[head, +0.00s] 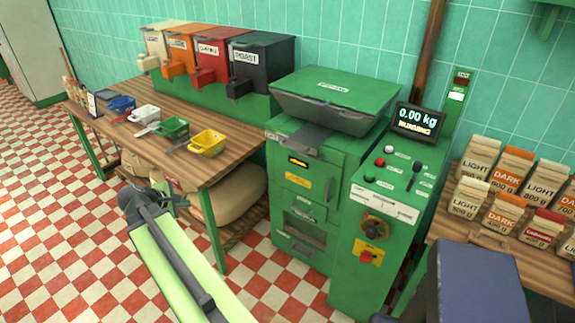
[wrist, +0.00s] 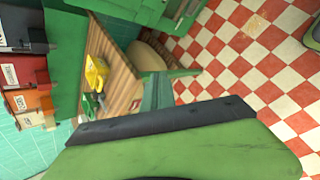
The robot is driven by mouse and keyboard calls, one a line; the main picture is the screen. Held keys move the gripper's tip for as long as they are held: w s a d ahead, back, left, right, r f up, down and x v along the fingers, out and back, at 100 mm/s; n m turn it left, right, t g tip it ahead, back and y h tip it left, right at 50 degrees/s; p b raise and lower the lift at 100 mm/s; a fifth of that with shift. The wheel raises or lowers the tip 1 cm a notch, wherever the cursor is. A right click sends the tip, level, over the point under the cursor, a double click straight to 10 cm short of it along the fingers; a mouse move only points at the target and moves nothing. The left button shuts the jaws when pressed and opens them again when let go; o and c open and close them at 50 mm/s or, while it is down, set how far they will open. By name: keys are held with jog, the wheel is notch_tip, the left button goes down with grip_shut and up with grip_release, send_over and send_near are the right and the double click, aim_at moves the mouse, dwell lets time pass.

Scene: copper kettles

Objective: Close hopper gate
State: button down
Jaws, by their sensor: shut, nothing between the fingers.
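The green grinder's hopper (head: 335,102) sits on top of the machine in the head view, with a green lid and dark grey sloping sides. A flat grey piece (head: 303,137), which looks like the hopper gate, sticks out toward the front below the hopper's left side. I cannot tell how far it is open. My gripper (head: 172,197) is small and dark at the far end of my light green arm, in front of the wooden table. It is shut and empty, well left of and lower than the hopper, touching nothing I can make out.
The display (head: 416,121) reads 0.00 kg and RUNNING. The wooden table (head: 187,95) holds coloured scoops, including a yellow one (head: 207,144) that also shows in the wrist view (wrist: 96,72). Several coffee bags stand on the right shelf. Checkered floor lies clear at left.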

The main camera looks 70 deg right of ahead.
jog(key=s+d+r+n+g+h+b, duration=0.1)
jog(key=s+d+n+h+b, duration=0.1)
jog(key=s+d, duration=0.55)
jog(key=s+d+n+g+h+b, duration=0.1)
jog(key=s+d+n+h+b, duration=0.2)
jog(key=d, duration=0.7)
jog(key=n+g+h, duration=0.1)
jog(key=n+g, duration=0.1)
jog(key=n, duration=0.2)
send_near(297, 142)
jog(key=d+f+b, duration=0.2)
jog(key=f+b, duration=0.1)
jog(key=shift+s+d, duration=0.2)
jog(key=shift+d, duration=0.05)
jog(key=shift+d, duration=0.1)
jog(key=x, duration=0.2)
jog(key=r+x, duration=0.1)
jog(key=x, duration=0.4)
jog(key=shift+s+d+r, duration=0.1)
jog(key=shift+d+r, duration=0.15)
jog(key=shift+r, duration=0.1)
jog(key=shift+s+r, duration=0.1)
jog(key=shift+r, duration=0.1)
